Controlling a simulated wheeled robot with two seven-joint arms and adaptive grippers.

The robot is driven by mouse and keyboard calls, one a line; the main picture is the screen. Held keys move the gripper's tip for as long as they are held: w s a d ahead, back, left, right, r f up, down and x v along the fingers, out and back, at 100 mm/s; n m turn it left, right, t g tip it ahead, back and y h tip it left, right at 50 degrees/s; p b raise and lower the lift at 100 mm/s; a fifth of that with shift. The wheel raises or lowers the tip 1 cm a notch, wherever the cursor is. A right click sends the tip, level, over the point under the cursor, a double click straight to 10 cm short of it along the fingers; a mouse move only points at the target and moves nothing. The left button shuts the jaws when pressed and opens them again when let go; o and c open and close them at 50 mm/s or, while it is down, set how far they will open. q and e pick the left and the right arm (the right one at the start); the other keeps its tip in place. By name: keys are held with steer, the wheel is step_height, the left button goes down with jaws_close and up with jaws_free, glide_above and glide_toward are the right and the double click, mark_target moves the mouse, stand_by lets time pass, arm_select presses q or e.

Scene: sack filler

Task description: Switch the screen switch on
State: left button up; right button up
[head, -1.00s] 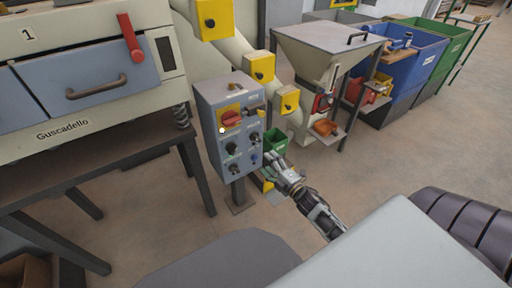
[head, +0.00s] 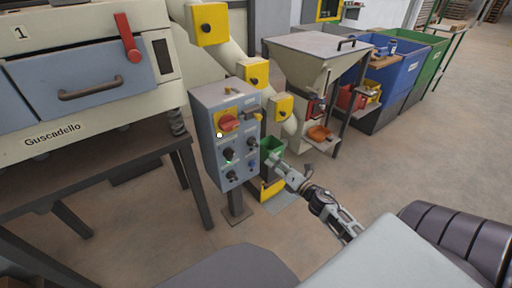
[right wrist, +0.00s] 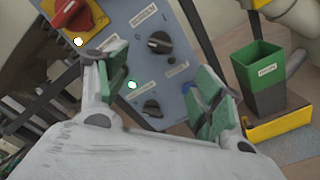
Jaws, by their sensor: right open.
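The grey control box (head: 205,130) stands on a post left of centre in the head view. Its front has a red rotary switch (head: 229,122) on a yellow plate and several black knobs, including one on the left (head: 228,154) and one at upper right (head: 252,142). My right gripper (head: 274,160) is open and empty, just right of the box. In the right wrist view its spread green-padded fingers (right wrist: 165,92) frame the panel's edge, with black knobs (right wrist: 160,42) (right wrist: 152,108) between and beyond them.
A green bin (head: 271,149) stands close behind the gripper, on a yellow-edged base. The sieve machine (head: 95,125) fills the left side. A hopper (head: 312,65) and blue and green containers stand behind. The floor at right is clear.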

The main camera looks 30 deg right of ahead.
steer(key=shift+w, duration=0.1)
glide_toward(256, 145)
steer(key=shift+w, duration=1.25)
steer(key=shift+w+a+f+b, duration=0.15)
steer(key=shift+w+b, duration=0.4)
steer(key=shift+w, duration=0.7)
steer(key=shift+w+a, duration=0.15)
steer(key=shift+w, duration=1.4)
arm_select(q)
steer(key=shift+t+h, duration=0.3)
steer(key=shift+w+d+f+b, duration=0.1)
steer(key=shift+d+f, duration=0.1)
steer(key=shift+f, duration=0.45)
steer(key=shift+w+d+f+b, duration=0.1)
steer(key=shift+d+f, duration=0.05)
steer(key=shift+f, duration=0.5)
steer(key=shift+d+f+b, duration=0.1)
steer(key=shift+d+f, duration=0.1)
steer(key=shift+f, duration=0.45)
arm_select(e)
steer(key=shift+w, duration=0.9)
arm_select(q)
steer(key=shift+w, duration=0.1)
arm_select(e)
steer(key=shift+c, duration=0.3)
arm_select(q)
steer(key=shift+w+r, duration=0.2)
steer(key=shift+r, duration=0.05)
arm_select(e)
steer(key=c, duration=1)
